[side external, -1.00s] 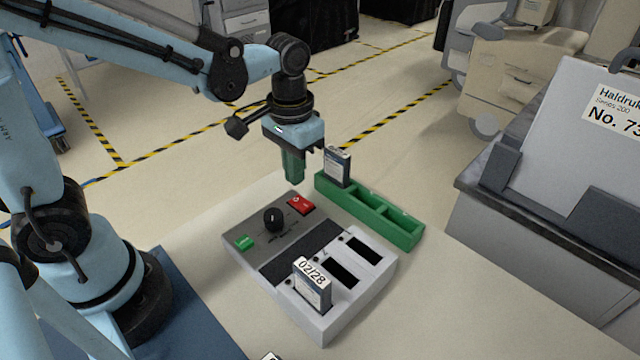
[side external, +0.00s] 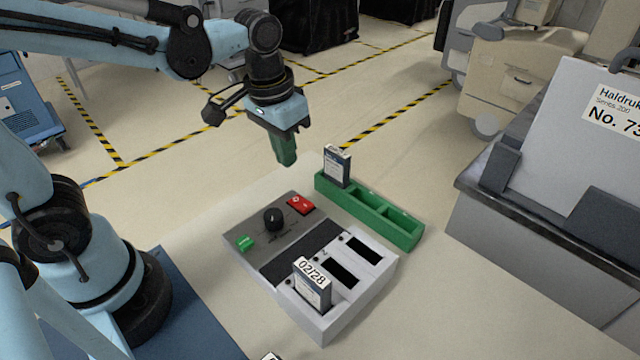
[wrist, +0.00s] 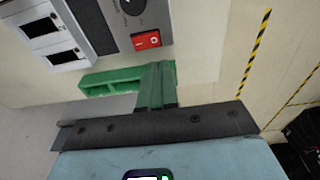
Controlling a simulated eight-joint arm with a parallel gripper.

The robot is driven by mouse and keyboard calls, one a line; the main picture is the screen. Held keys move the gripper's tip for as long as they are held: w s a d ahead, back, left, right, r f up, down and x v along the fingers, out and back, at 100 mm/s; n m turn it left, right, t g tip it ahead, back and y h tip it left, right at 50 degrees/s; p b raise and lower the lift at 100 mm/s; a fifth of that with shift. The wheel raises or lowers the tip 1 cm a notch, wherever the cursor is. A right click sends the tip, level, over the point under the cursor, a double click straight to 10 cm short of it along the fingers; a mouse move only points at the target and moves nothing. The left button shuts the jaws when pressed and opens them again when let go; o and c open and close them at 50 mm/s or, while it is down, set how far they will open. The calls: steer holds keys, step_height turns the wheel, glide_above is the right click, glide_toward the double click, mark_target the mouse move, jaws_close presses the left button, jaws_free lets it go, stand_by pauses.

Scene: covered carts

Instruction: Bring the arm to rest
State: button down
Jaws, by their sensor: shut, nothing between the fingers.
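My gripper (side external: 287,150) is shut and empty, its green fingers together in the air above the far edge of the table. It hangs up and to the left of the green rack, apart from everything. In the wrist view the closed fingers (wrist: 157,85) cover part of the green rack (wrist: 100,82). My arm reaches in from the left of the side view, bent at the elbow.
A grey device (side external: 318,235) with a black knob, a red switch and a green button stands on the table (side external: 450,310). One cartridge (side external: 311,285) marked 02/28 stands in its front slot; two slots are empty. Another cartridge (side external: 337,166) stands in the green rack (side external: 400,232). A grey machine (side external: 560,200) is at right.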

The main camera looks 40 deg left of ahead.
steer(key=shift+s+a+r+t, duration=0.25)
steer(key=shift+s+a+t, duration=0.35)
steer(key=shift+t, duration=0.35)
steer(key=shift+s+a+r+t, duration=0.2)
steer(key=shift+s+a+t, duration=0.2)
steer(key=shift+a+t, duration=0.45)
steer(key=shift+s+a+r+t, duration=0.25)
steer(key=shift+s+a+t, duration=0.25)
steer(key=shift+t, duration=0.6)
